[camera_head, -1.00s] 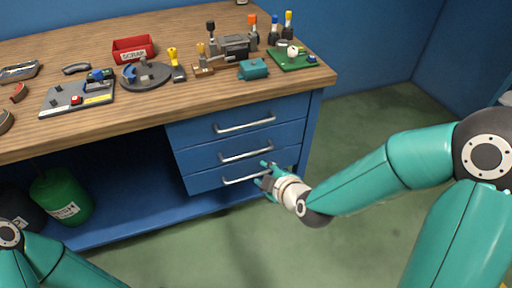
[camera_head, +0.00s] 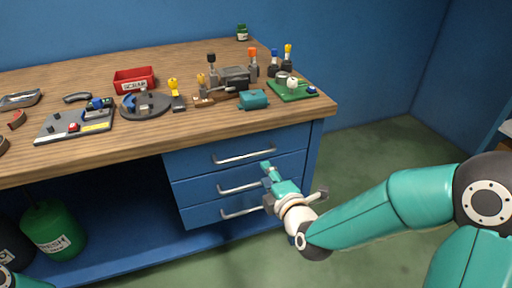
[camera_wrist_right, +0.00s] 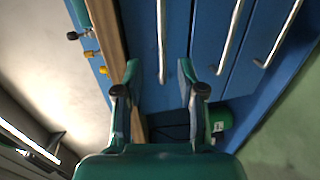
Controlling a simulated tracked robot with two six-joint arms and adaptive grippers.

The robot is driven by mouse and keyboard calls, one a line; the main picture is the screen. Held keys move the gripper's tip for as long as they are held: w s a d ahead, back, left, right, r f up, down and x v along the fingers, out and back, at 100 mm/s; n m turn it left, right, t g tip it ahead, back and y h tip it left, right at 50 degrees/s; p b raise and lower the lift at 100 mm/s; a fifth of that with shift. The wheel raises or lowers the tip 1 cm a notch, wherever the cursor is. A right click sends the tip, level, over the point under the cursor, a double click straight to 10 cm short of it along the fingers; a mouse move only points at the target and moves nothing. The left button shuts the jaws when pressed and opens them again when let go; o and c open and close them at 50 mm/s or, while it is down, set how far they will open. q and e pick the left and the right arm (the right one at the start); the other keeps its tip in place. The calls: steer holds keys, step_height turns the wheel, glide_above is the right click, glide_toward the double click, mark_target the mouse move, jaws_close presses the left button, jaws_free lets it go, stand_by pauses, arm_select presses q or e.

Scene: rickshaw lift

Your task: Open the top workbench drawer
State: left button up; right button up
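The blue top drawer (camera_head: 190,160) sits just under the wooden bench top and is closed. Its silver bar handle (camera_head: 244,154) runs across its front. In the right wrist view the top handle (camera_wrist_right: 161,45) lies ahead, its end between the two fingers in the picture. My right gripper (camera_head: 267,185) is in front of the lower drawers, below and right of the top handle, apart from it. In the wrist view the right gripper (camera_wrist_right: 160,75) has its fingers spread with nothing between them. My left gripper is out of view; only a bit of my left arm shows at the lower left.
Two more drawers with a middle handle (camera_head: 240,187) and a bottom handle (camera_head: 242,211) lie below. The bench top (camera_head: 190,125) holds a red scrap bin (camera_head: 134,80), a teal box (camera_head: 253,99) and tools. A green canister (camera_head: 52,231) stands under the bench. The floor at right is clear.

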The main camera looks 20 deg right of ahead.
mark_target(252, 156)
steer(key=w+f, duration=0.1)
steer(key=w, duration=0.3)
steer(key=w+f, duration=0.1)
steer(key=w, duration=0.3)
steer(key=w+f, duration=0.1)
steer(key=w, duration=0.3)
steer(key=shift+a, duration=0.2)
jaws_close()
